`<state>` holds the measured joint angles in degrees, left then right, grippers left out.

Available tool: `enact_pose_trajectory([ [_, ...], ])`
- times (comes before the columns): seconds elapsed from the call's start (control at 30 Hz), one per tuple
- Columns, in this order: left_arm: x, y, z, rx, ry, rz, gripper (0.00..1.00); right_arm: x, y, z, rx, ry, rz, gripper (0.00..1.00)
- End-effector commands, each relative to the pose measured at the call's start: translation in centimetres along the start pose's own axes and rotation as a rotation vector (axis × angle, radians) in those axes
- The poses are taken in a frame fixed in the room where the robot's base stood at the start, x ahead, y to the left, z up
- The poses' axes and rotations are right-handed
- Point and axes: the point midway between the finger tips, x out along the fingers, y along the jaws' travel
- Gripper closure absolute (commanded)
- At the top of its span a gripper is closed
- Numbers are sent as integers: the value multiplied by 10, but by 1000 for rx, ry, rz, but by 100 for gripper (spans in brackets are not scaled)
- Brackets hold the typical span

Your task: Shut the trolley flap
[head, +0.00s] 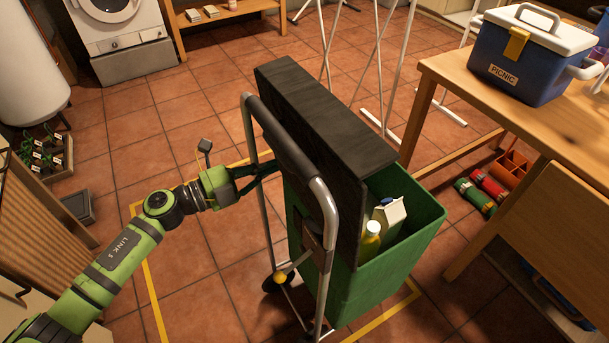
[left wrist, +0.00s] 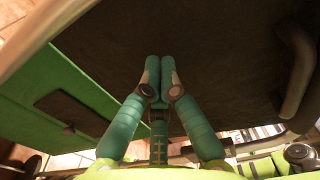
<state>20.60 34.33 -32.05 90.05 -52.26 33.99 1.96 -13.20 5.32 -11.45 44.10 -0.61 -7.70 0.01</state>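The green trolley (head: 395,262) stands on the tiled floor with a grey tubular handle frame (head: 262,200) on its left side. Its black flap (head: 325,125) stands up on the handle side, leaving the top open. A carton (head: 391,213) and a yellow bottle (head: 370,240) show inside. My left gripper (head: 268,170) reaches in at the handle frame, behind the flap; the frame partly hides its fingers. In the left wrist view its teal fingers (left wrist: 160,75) are together with nothing between them, before the flap's dark face (left wrist: 220,60). Contact cannot be told. My right gripper is not in view.
A wooden table (head: 480,110) with a blue picnic cooler (head: 530,55) stands close on the right. White rack legs (head: 385,80) are behind the trolley. Yellow floor tape (head: 152,300) surrounds it. Bottles and an orange caddy (head: 512,168) lie under the table.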

Motion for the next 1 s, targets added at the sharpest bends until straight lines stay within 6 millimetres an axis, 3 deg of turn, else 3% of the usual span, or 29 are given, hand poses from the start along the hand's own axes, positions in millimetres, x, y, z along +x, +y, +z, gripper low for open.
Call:
enact_pose_trajectory([
  [1.0,59,0,0,0,0,0,100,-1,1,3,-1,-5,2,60],
])
